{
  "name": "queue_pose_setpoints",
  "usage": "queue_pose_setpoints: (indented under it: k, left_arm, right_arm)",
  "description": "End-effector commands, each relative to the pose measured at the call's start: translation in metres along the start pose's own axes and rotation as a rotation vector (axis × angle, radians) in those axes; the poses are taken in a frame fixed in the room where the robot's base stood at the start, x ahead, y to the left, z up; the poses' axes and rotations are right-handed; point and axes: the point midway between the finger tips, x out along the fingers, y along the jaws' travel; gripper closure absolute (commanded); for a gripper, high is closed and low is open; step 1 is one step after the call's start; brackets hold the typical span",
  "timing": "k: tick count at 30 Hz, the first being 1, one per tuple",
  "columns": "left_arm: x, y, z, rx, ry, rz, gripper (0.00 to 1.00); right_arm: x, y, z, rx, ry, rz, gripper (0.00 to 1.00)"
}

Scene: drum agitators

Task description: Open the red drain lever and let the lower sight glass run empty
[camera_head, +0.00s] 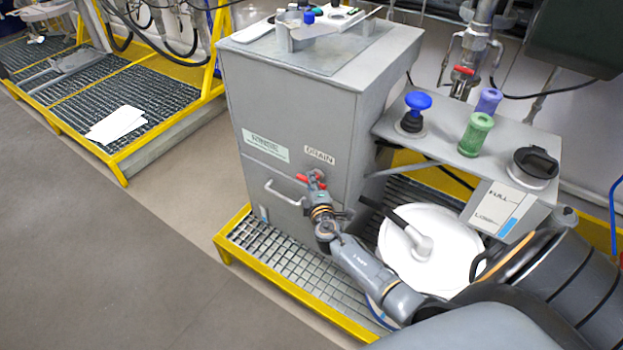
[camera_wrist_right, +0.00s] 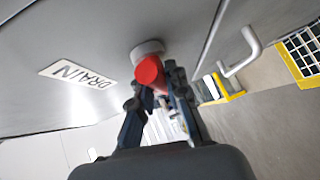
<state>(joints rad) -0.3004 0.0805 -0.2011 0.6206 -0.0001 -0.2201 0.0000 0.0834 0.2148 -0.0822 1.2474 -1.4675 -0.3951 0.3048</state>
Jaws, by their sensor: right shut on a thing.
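The red drain lever (camera_head: 304,178) sits on the front of the grey cabinet (camera_head: 300,110), just under the DRAIN label (camera_head: 319,155). My right gripper (camera_head: 316,182) is shut on the lever. In the right wrist view, the lever's round red end (camera_wrist_right: 150,72) shows between the fingers of the right gripper (camera_wrist_right: 155,88), in front of a grey round fitting. A white gauge plate (camera_head: 495,207) marked FULL and LOW has a blue band at its lower right. I cannot tell whether it is the lower sight glass. My left gripper is out of view.
A white drum (camera_head: 430,262) with a hose stands right of my right arm on a yellow-edged grating (camera_head: 280,262). A shelf (camera_head: 400,130) above holds a blue knob, green and purple cylinders and a black-lidded cup. A metal handle (camera_head: 283,194) is left of the lever. Grey floor lies open at left.

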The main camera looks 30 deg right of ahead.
Motion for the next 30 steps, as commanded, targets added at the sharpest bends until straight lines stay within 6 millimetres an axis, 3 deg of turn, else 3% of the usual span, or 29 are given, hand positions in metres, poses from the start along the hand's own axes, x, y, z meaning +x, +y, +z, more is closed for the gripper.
queue_pose_setpoints:
  k: [1,15,22,30]
  left_arm:
    - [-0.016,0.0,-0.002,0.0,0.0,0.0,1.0]
    - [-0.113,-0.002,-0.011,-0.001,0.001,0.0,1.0]
    - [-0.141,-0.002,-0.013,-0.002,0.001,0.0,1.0]
    - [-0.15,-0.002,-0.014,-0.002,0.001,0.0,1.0]
  right_arm:
    - [-0.002,0.007,-0.001,-0.015,-0.005,-0.021,1.0]
    - [-0.002,0.011,-0.002,-0.291,-0.084,-0.3,1.0]
    - [-0.001,0.007,-0.002,-0.445,-0.126,-0.451,1.0]
    - [0.001,0.003,-0.003,-0.621,-0.176,-0.628,1.0]
